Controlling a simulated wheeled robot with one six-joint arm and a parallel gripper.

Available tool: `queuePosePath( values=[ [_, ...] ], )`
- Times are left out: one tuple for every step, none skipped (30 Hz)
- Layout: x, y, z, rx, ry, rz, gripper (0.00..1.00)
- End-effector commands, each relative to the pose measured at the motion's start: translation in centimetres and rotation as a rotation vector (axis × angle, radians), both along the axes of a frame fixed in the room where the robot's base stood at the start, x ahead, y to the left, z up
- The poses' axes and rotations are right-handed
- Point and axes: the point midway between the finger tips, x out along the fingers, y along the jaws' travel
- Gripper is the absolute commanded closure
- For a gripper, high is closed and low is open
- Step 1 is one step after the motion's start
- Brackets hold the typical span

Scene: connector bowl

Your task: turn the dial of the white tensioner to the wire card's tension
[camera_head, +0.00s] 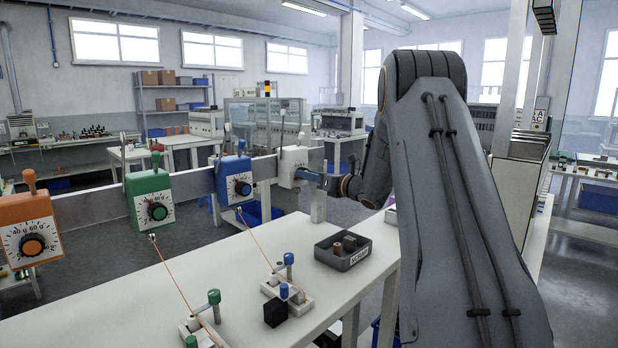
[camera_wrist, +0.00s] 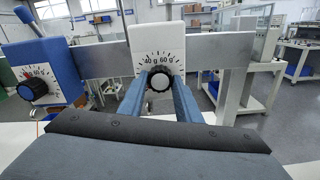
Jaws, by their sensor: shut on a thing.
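The white tensioner (camera_head: 293,166) is mounted on a grey rail at the right end of the row. In the wrist view its white body (camera_wrist: 157,42) faces me, with a printed scale reading "40 g" and "60 g" above a dark dial with a pale face (camera_wrist: 160,82). My gripper (camera_wrist: 160,88) has its two blue fingers on either side of this dial and is shut on it. In the head view my gripper (camera_head: 312,176) reaches the tensioner from the right, and the dial is hidden there. I cannot make out a wire card.
Blue (camera_head: 234,179), green (camera_head: 150,194) and orange (camera_head: 29,232) tensioners hang left on the same rail (camera_head: 205,181). Thin orange wires run from the blue and green ones to clamps on the white bench (camera_head: 240,268). A dark labelled tray (camera_head: 342,250) holds small cylinders.

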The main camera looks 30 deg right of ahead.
Motion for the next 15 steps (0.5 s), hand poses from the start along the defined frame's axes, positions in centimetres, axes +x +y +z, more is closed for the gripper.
queuePosePath(
  values=[
    [0.03,-0.02,-0.04,0.015,0.005,0.000,0.92],
    [0.03,-0.02,-0.05,0.027,0.009,0.000,0.92],
    [0.03,-0.03,-0.06,0.045,0.015,0.000,0.92],
    [0.04,-0.02,-0.07,0.061,0.021,0.000,0.92],
    [0.04,-0.03,-0.09,0.078,0.027,0.000,0.92],
    [0.04,-0.03,-0.12,0.105,0.037,0.000,0.92],
    [0.05,-0.03,-0.14,0.126,0.045,0.000,0.92],
    [0.06,-0.04,-0.17,0.148,0.053,0.000,0.92],
    [0.06,-0.04,-0.16,0.180,0.064,0.000,0.92],
    [0.05,-0.03,-0.14,0.204,0.073,0.000,0.92],
    [0.06,-0.04,-0.13,0.230,0.082,0.000,0.92],
    [0.06,-0.04,-0.11,0.265,0.094,-0.001,0.92],
    [0.06,-0.04,-0.11,0.292,0.104,-0.001,0.92],
    [0.06,-0.04,-0.12,0.319,0.114,-0.001,0.92],
    [0.06,-0.04,-0.12,0.355,0.127,-0.001,0.92]
  ],
)
